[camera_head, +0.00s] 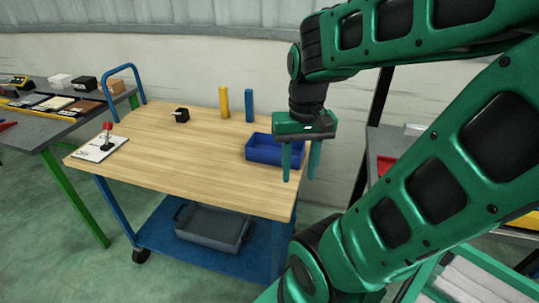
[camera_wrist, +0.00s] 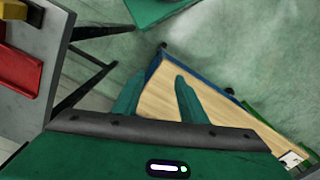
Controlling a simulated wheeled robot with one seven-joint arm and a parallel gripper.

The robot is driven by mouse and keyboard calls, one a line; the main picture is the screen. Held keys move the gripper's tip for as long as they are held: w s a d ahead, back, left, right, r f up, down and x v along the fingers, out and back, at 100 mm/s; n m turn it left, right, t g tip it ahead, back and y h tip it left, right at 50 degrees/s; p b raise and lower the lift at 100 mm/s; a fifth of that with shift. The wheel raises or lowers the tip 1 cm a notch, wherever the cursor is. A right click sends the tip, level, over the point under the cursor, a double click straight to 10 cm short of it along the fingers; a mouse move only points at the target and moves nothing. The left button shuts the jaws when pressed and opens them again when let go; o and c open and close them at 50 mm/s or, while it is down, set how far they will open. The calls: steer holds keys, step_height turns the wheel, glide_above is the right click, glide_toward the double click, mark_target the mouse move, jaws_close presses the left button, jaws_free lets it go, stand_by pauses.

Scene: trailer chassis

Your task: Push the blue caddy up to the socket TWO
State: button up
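The blue caddy (camera_head: 262,155), an open blue tray-like box, sits on the right part of the wooden cart top (camera_head: 170,150). My gripper (camera_head: 300,172) hangs with its green fingers pointing down, at the caddy's right end. One finger overlaps the caddy in the picture; I cannot tell whether it touches. The fingers are apart and empty. In the wrist view my gripper (camera_wrist: 159,77) also shows spread fingers, with the cart top (camera_wrist: 215,112) beyond; the caddy is not seen there. No socket marked TWO can be read.
A yellow post (camera_head: 223,102) and a blue post (camera_head: 249,105) stand at the cart's back edge. A white card with a red-knobbed lever (camera_head: 101,148) lies front left. A grey bin (camera_head: 213,225) sits on the lower shelf. The middle of the top is clear.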

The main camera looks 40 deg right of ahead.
mark_target(276, 150)
steer(key=shift+m, duration=0.7)
steer(key=w, duration=0.2)
steer(key=w+d, duration=0.1)
steer(key=w, duration=0.1)
steer(key=w+d, duration=0.1)
steer(key=w, duration=0.1)
jaws_close()
steer(key=w+d+f+m, duration=0.2)
steer(key=w+d+m, duration=0.15)
steer(key=w, duration=0.85)
steer(key=f, duration=1)
steer(key=shift+d, duration=0.4)
steer(key=shift+w+d+f, duration=0.15)
steer(key=shift+w+d, duration=0.15)
steer(key=shift+d, duration=0.2)
steer(key=shift+w+d+f, duration=0.1)
steer(key=shift+w+d, duration=0.15)
steer(key=shift+d, duration=0.2)
steer(key=shift+w+d, duration=0.5)
steer(key=shift+d, duration=0.3)
steer(key=w+d, duration=0.2)
steer(key=d, duration=0.1)
steer(key=shift+d, duration=0.3)
steer(key=shift+w+d+r, duration=0.1)
steer(key=shift+w+d, duration=0.15)
steer(key=shift+d, duration=0.1)
